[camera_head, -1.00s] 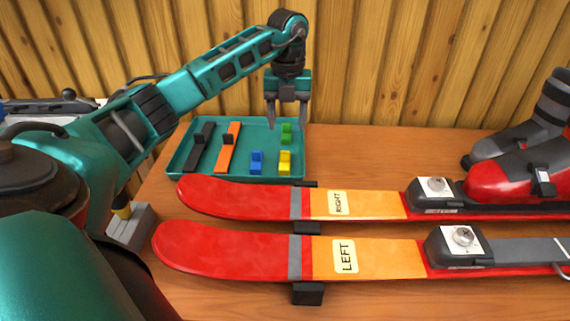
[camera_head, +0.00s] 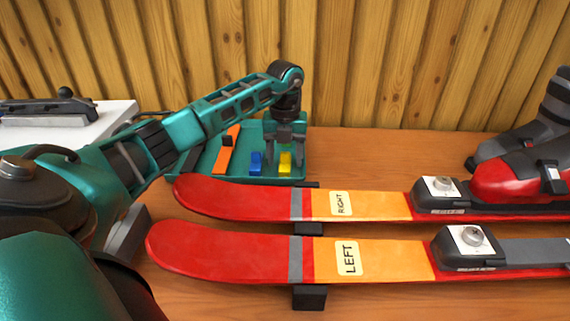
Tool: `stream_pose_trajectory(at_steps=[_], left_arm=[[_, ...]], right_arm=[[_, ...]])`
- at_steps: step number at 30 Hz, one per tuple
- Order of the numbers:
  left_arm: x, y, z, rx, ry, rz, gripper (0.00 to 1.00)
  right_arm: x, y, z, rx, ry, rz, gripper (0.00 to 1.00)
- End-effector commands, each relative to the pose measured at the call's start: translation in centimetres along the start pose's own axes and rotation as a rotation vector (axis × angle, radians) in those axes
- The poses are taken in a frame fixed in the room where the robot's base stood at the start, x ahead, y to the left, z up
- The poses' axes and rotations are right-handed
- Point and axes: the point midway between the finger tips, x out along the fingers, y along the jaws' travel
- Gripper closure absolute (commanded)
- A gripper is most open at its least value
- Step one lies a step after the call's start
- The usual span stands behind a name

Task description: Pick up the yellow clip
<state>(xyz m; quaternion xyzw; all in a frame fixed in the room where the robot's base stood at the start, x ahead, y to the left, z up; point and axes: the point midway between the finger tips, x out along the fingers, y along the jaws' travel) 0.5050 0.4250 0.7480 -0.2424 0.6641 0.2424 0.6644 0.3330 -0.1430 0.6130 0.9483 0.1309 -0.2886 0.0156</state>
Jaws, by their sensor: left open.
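The yellow clip (camera_head: 285,163) stands in the teal tray (camera_head: 263,181), near its front right corner. My left gripper (camera_head: 285,162) points down over the tray and is open. In this view its two fingers appear on either side of the yellow clip, close to it. I cannot tell whether they touch it. My right gripper is not in view.
A blue clip (camera_head: 256,163) stands just left of the yellow one, and a long orange piece (camera_head: 227,152) lies farther left. The skis marked RIGHT (camera_head: 240,200) and LEFT (camera_head: 220,250) lie in front of the tray. A boot (camera_head: 515,178) stands at right.

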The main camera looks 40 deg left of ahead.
Motion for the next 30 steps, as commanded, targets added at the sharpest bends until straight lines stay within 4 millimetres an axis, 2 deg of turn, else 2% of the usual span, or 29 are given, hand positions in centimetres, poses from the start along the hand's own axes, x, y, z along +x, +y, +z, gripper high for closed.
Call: stream_pose_trajectory(at_steps=[2, 20, 30], left_arm=[[-0.04, 0.00, 0.00, 0.000, 0.000, 0.000, 0.43], [-0.06, 0.01, 0.00, 0.000, 0.000, 0.000, 1.00], [-0.60, 0.00, 0.04, -0.001, -0.001, -0.001, 1.00]], right_arm=[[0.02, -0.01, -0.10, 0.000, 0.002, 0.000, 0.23], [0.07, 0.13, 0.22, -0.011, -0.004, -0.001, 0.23], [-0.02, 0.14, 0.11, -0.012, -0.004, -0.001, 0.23]])
